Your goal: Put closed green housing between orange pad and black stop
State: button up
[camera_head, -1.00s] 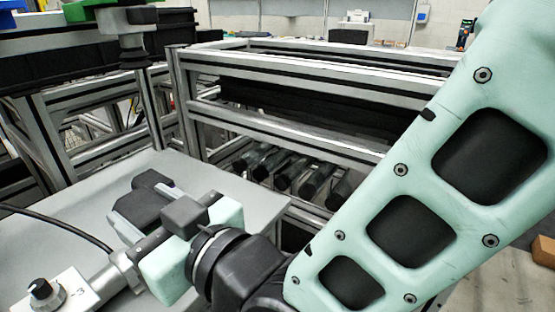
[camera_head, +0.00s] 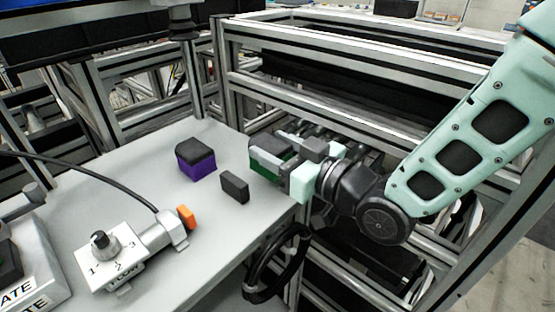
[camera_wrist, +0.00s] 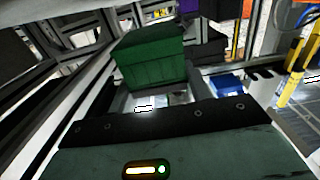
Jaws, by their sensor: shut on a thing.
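The green housing (camera_head: 259,171) has a black lid and is at the far right corner of the grey table. My gripper (camera_head: 277,153) is shut on it. I cannot tell whether the housing touches the table. A green ribbed box in the wrist view (camera_wrist: 152,62) appears to be the same housing; the fingertips are not clear there. The orange pad (camera_head: 187,217) is on the end of a metal clamp (camera_head: 165,236). The black stop (camera_head: 235,187) is a small upright block to the right of and behind the pad. The gap between them is empty.
A purple housing with a black lid (camera_head: 196,160) stands on the table (camera_head: 135,180) behind the stop. A numbered knob box (camera_head: 110,258) with a black cable is at the front left. Metal framing (camera_head: 330,90) rises behind the table, close to my arm.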

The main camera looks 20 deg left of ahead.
jog(key=shift+w+d+f, duration=0.1)
jog(key=shift+w+f, duration=0.05)
jog(key=shift+f, duration=1.45)
jog(key=shift+f, duration=0.15)
jog(key=o, duration=1.1)
jog(key=shift+c, duration=0.2)
